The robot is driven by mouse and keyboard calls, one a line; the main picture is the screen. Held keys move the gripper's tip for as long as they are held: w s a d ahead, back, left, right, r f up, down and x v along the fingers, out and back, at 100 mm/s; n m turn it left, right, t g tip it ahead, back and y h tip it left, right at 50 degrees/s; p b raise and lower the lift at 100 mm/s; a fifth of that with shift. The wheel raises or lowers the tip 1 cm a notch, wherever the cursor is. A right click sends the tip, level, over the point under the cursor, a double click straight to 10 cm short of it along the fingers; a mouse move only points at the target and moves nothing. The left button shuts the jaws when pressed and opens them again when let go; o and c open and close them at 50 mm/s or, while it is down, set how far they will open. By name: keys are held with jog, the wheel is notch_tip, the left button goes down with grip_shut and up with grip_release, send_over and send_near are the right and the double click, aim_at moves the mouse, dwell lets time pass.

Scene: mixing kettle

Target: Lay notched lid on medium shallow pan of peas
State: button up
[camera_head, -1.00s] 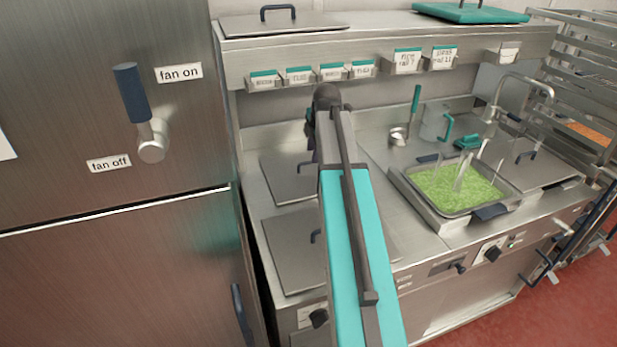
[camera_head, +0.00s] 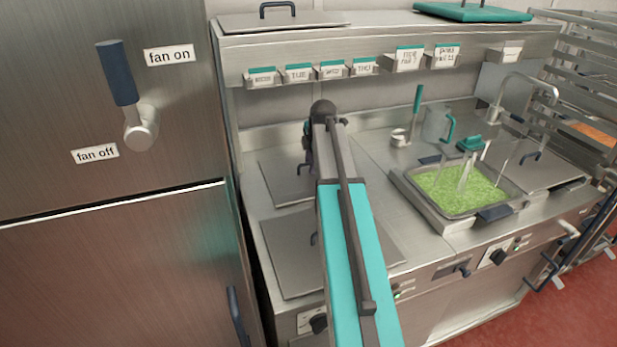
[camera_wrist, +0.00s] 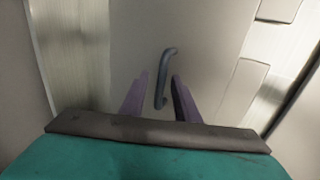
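The shallow pan (camera_head: 425,203) of green peas (camera_head: 437,184) sits uncovered on the counter at the right in the head view, with a dark handle at its front. In the wrist view, a flat grey lid (camera_wrist: 215,40) with a dark bar handle (camera_wrist: 166,62) lies below my gripper (camera_wrist: 160,80). The two purple fingers are apart, one on each side of the handle's near end; contact is not visible. Step-shaped edges show at the lid's right. In the head view my arm hides the fingers. Two flat lids lie beside it, a rear one (camera_head: 278,180) and a front one (camera_head: 290,262).
A shelf (camera_head: 380,50) with label cards runs above the counter. A tall steel cabinet (camera_head: 90,250) stands close at left. A jug (camera_head: 434,124), a tap (camera_head: 528,84) and another flat lid (camera_head: 550,178) surround the pan. A tray rack (camera_head: 590,80) stands far right.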

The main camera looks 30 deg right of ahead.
jog(key=shift+f, duration=0.45)
grip_shut()
jog(key=shift+r, duration=0.15)
jog(key=shift+w+r+p, duration=0.15)
jog(key=shift+r+p, duration=1.35)
jog(key=shift+r, duration=1.05)
